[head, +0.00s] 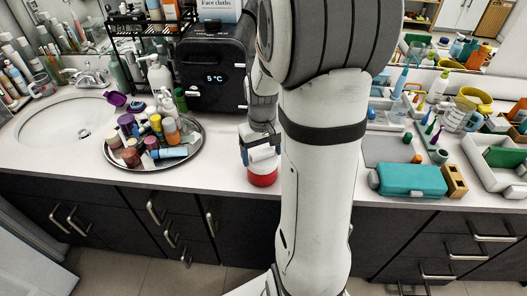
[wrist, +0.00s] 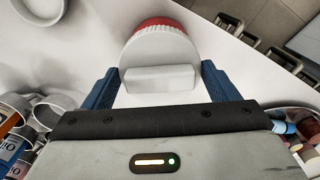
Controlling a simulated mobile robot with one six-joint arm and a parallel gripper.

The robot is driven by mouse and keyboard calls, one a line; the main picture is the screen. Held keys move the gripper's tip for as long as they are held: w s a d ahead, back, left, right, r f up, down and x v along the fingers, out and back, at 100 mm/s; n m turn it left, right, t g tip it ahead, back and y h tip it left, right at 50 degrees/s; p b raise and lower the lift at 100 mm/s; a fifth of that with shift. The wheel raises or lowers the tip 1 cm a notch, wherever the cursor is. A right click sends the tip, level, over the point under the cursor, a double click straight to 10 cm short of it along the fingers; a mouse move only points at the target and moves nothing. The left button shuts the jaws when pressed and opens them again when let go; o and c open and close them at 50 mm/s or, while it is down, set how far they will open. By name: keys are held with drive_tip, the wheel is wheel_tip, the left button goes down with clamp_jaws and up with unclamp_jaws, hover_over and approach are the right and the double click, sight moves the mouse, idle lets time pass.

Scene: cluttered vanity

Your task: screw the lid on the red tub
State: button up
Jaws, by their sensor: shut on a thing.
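The red tub (head: 263,178) stands upright on the white counter near its front edge, just left of my arm. Its red ribbed side also shows at the top of the wrist view (wrist: 156,22). The white lid (wrist: 160,52) sits over the tub's top, with a raised white grip bar (wrist: 160,79) across it. My gripper (head: 259,150) points down over the tub, its blue fingers on either side of the bar. It is shut on the lid. Lid and tub look in contact, but I cannot tell how far the thread is engaged.
A round metal tray (head: 112,160) crowded with bottles and jars stands to the left, beside the sink (head: 66,128). A black box (head: 214,95) with a display is behind. A teal case (head: 411,179) lies to the right. Some counter left of the tub is clear.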

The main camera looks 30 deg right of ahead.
drive_tip(key=shift+m, duration=1.4)
drive_tip(key=m, duration=0.3)
drive_tip(key=shift+m, duration=0.8)
drive_tip(key=shift+m, duration=1.9)
drive_tip(key=o, duration=1)
